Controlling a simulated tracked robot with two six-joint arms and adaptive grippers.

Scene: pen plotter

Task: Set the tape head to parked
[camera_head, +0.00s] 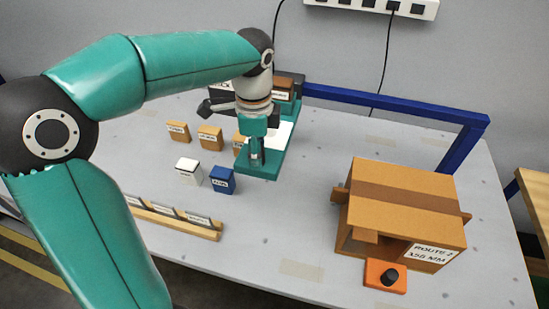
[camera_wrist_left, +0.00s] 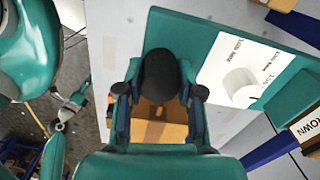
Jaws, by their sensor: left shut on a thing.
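A green base (camera_head: 262,168) stands on the table, with a white card (camera_head: 282,135) on it. In the left wrist view the green base (camera_wrist_left: 190,32) shows the card (camera_wrist_left: 250,70) with small print and a white round part on it. My left gripper (camera_head: 256,155) points down at the near end of the base. In the left wrist view my left gripper (camera_wrist_left: 160,95) is shut on a black rounded knob (camera_wrist_left: 160,72) beside the card. The gripper hides the knob in the head view. I cannot tell which part is the tape head. My right gripper is not in view.
Several small brown blocks (camera_head: 210,137), a white block (camera_head: 188,171) and a blue block (camera_head: 222,180) stand left of the base. A wooden label rail (camera_head: 175,221) lies nearer. A cardboard box (camera_head: 405,205) and an orange knob block (camera_head: 386,277) stand right. A blue bar (camera_head: 390,102) runs behind.

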